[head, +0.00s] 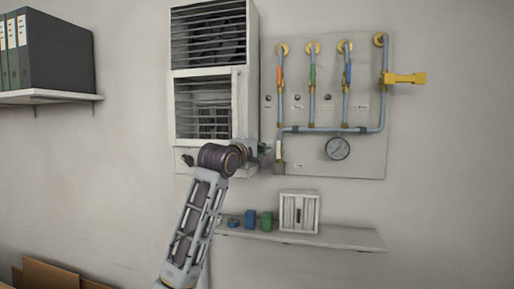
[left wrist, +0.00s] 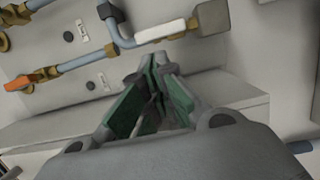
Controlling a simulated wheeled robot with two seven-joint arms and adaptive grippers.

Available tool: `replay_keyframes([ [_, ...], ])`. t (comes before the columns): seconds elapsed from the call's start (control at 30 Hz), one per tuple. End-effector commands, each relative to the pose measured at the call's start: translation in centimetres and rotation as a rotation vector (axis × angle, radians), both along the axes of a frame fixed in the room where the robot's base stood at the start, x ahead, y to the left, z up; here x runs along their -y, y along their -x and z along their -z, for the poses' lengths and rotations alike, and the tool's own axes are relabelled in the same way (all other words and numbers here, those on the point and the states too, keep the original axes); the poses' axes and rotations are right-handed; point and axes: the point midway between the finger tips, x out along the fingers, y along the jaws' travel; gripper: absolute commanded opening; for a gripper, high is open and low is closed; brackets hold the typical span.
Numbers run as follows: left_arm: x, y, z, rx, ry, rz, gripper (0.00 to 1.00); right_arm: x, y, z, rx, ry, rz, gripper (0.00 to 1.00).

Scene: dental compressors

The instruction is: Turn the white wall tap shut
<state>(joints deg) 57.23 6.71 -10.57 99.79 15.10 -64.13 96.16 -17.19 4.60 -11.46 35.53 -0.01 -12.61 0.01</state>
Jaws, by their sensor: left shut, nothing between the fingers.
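The white wall tap (head: 278,151) is on the short vertical pipe at the lower left of the pipe board. Its white lever also shows in the left wrist view (left wrist: 160,32), lying along the pipe beside a brass fitting (left wrist: 212,15). My left gripper (head: 263,151) is just left of the tap in the head view. In the left wrist view its green-padded fingers (left wrist: 158,66) are closed with nothing between them. The fingertips point toward the white lever and appear apart from it; the exact depth gap is hard to tell. My right gripper is not in view.
The board (head: 360,165) also carries orange (head: 280,75), green (head: 313,74) and blue (head: 347,75) taps, a yellow lever (head: 405,79) and a gauge (head: 337,148). A louvred cabinet (head: 248,100) stands close left of the tap. A shelf (head: 350,240) with small items is below.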

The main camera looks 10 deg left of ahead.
Motion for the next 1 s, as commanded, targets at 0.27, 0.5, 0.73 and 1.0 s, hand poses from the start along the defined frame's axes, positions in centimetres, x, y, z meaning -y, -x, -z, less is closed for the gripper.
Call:
replay_keyframes([
  [0.27, 0.6, -2.5, -0.2, 0.0, -0.001, 0.0, 0.0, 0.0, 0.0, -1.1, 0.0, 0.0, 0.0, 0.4],
  [0.5, 0.8, -3.5, -0.1, 0.001, 0.0, 0.0, 0.0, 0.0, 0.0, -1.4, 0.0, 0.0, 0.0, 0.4],
  [0.73, 0.9, -3.6, 0.0, 0.0, 0.0, 0.0, 0.0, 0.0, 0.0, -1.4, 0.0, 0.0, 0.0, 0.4],
  [1.0, 0.9, -3.7, 0.0, 0.0, -0.002, 0.0, 0.0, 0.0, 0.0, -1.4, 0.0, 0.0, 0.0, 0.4],
])
